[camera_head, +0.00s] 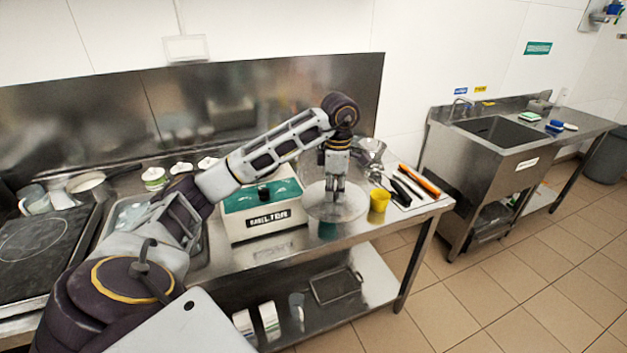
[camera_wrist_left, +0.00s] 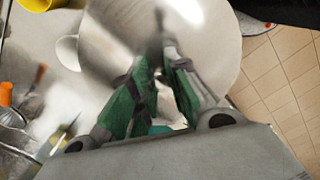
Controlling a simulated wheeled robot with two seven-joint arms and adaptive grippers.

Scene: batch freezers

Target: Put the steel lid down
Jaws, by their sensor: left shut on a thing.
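The steel lid (camera_head: 350,205) is a round shiny disc over the steel table (camera_head: 408,222), to the right of the white and green machine. My left gripper (camera_head: 334,192) points down at it from above and is shut on it near the middle. In the left wrist view the lid (camera_wrist_left: 205,45) fills the upper middle, and the green-padded fingers (camera_wrist_left: 158,75) close together over it. I cannot tell whether the lid touches the table. My right gripper does not show.
The white and green machine (camera_head: 262,218) stands just left of the lid. A yellow cup (camera_head: 379,201) is close on its right, with several utensils (camera_head: 405,188) beyond. The table's right corner and front edge are near. A sink (camera_head: 505,133) stands further right.

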